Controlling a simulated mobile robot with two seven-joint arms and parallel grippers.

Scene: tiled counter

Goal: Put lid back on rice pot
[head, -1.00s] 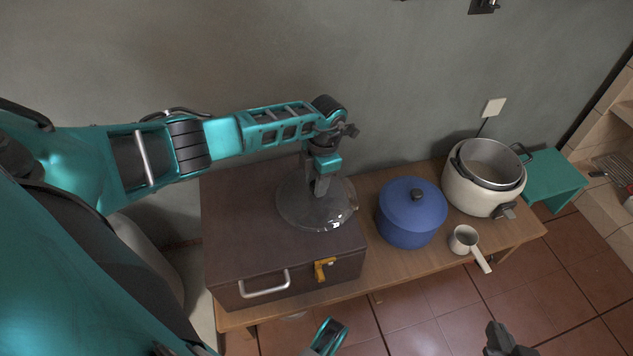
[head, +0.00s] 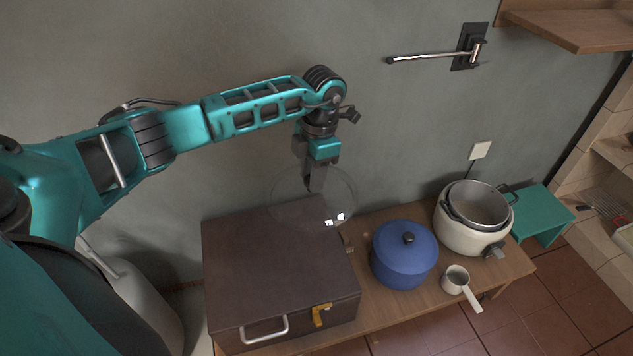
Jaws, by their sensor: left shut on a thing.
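My left gripper (head: 315,180) is shut on the clear glass lid (head: 290,205) and holds it over the back right part of the brown box. The lid is see-through, so its edge is faint. The rice pot (head: 468,238) is a white cooker at the right end of the wooden bench. A grey metal inner pot (head: 478,205) with side handles sits in its top, open and looking empty. The lid is apart from it, well to its left. My right gripper does not show in the head view now.
A blue lidded pot (head: 404,262) stands between the brown box (head: 275,270) and the rice pot. A small white saucepan (head: 457,281) sits at the bench's front edge (head: 520,262). A teal stool (head: 543,210) is at right. A wall bar (head: 430,57) and wooden shelf (head: 575,22) are above.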

